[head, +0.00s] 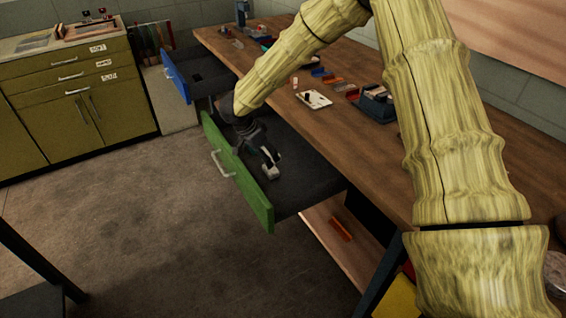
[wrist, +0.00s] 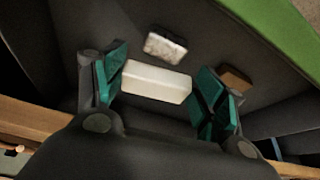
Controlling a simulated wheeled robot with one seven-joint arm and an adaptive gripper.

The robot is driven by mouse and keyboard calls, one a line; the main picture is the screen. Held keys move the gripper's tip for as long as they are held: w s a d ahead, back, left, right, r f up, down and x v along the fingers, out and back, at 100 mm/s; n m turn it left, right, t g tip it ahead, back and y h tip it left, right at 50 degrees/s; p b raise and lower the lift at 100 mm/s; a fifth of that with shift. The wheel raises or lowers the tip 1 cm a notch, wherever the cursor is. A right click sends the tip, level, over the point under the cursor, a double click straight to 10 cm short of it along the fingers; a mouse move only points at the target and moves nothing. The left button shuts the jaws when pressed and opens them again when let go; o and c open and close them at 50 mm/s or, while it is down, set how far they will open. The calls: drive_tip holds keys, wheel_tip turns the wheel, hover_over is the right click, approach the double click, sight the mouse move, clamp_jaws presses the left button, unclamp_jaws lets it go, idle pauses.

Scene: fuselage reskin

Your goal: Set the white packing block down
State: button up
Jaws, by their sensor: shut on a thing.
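The white packing block (wrist: 156,82) is a plain pale bar between the teal finger pads in the wrist view. My gripper (wrist: 158,86) is shut on it, with a pad at each end. In the head view my gripper (head: 262,152) reaches down into the open drawer with the green front (head: 237,172). The dark drawer floor (head: 300,185) lies beneath. White shapes show at the fingertips there, too small to tell apart. I cannot tell whether the held block touches the floor.
In the drawer, a smaller grey-white block (wrist: 165,46) lies beyond the held one, and a brown block (wrist: 235,78) lies near the right finger. A blue-fronted drawer (head: 176,77) is open farther back. The wooden bench (head: 335,130) borders the drawer's right. Drawer floor toward the front is clear.

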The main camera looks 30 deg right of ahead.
drive_tip(key=f+m, duration=0.1)
drive_tip(key=w+d+f+b, duration=0.1)
drive_tip(key=f, duration=0.1)
drive_tip(key=shift+w+d+f+m+g, duration=0.1)
drive_tip(key=shift+w+d+m+g, duration=0.05)
drive_tip(key=shift+m+g, duration=0.25)
drive_tip(key=shift+d+f, duration=0.15)
drive_tip(key=shift+d, duration=0.1)
drive_tip(key=p, duration=0.2)
hover_over(315, 180)
drive_tip(key=a, duration=0.2)
drive_tip(key=shift+d+f, duration=0.1)
drive_tip(key=shift+f, duration=0.55)
drive_tip(key=shift+d+f, duration=0.15)
drive_tip(key=shift+f, duration=1.65)
drive_tip(key=shift+f, duration=0.1)
drive_tip(key=o, duration=1.1)
